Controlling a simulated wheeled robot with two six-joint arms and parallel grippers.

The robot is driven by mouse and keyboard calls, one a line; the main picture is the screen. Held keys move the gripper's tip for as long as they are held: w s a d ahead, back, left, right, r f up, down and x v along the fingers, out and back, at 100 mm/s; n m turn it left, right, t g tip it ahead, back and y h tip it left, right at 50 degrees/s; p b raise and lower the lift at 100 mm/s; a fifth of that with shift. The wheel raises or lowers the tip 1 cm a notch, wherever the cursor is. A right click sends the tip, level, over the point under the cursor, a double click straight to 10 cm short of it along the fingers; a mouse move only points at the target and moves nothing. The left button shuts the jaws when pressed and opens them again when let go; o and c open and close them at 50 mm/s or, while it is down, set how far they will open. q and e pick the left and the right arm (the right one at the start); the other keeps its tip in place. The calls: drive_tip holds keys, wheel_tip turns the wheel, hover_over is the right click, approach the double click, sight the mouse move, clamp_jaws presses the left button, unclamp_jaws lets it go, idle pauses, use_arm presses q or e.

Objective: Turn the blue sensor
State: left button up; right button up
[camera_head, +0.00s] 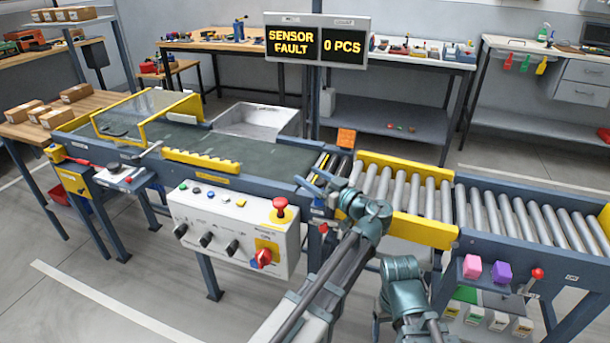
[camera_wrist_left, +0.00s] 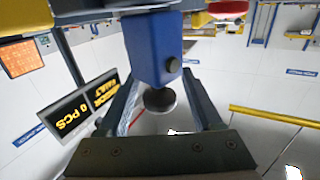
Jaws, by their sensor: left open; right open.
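The blue sensor (camera_wrist_left: 153,48) is a blue block with a dark round knob on its side and a dark round end below. In the left wrist view it lies just ahead of the open fingers of my left gripper (camera_wrist_left: 160,105), its dark end reaching between them; I see no clear contact. In the head view my left gripper (camera_head: 313,184) is at the front edge of the conveyor, left of the rollers, and the sensor cannot be made out clearly there. My right arm is low at bottom centre; its fingers do not show.
A grey control box (camera_head: 228,232) with a red button and knobs stands left of my left gripper. A yellow-railed roller conveyor (camera_head: 395,188) runs to the right. A display (camera_head: 316,43) reads "SENSOR FAULT" and "0 PCS". An orange plate (camera_head: 346,138) stands behind the gripper.

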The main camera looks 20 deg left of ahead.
use_arm(q)
clamp_jaws()
drive_tip(key=shift+w+d+m+t+h, duration=0.2)
drive_tip(key=shift+m+t+h, duration=0.7)
drive_tip(key=shift+t, duration=0.2)
drive_tip(key=shift+w+d+m+t+h, duration=0.15)
drive_tip(key=shift+m+t+h, duration=0.75)
drive_tip(key=shift+t, duration=0.2)
unclamp_jaws()
drive_tip(key=shift+s, duration=0.1)
